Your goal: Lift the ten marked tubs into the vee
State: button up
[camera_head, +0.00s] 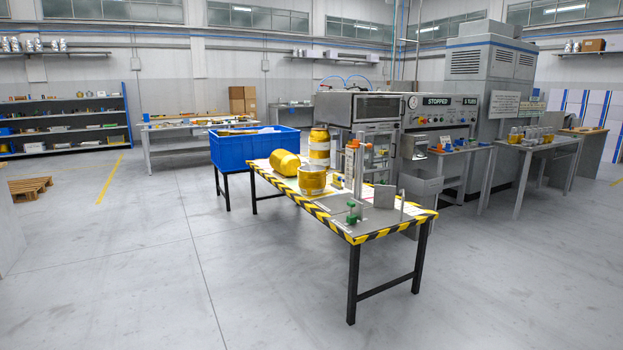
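Yellow tubs show on the near table (333,216), which has a black-and-yellow striped edge. One yellow tub or stack (285,162) lies on its side at the table's left. A yellow-and-white banded stack (319,150) stands upright behind. A shorter yellow tub or stack (311,180) stands upright in front of it. Marks on the tubs and their number are too small to tell. A fixture with grey upright posts (359,172) stands at the table's right half; I cannot tell whether it holds the vee. My gripper is not in view.
A blue bin (240,150) stands behind the table's left end. A side table with small tubs (525,143) is at right. The floor in front is clear.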

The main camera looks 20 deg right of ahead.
aim_at(310, 173)
jog(key=i+u, duration=0.1)
jog(key=i, duration=3.35)
jog(key=i+z, duration=0.2)
jog(key=i, duration=0.35)
jog(key=i+j+z, duration=0.2)
jog(key=i, duration=0.4)
jog(key=i+j+z, duration=0.2)
jog(key=i, duration=0.35)
jog(key=i+j, duration=0.1)
jog(key=i, duration=0.45)
jog(key=z, duration=0.05)
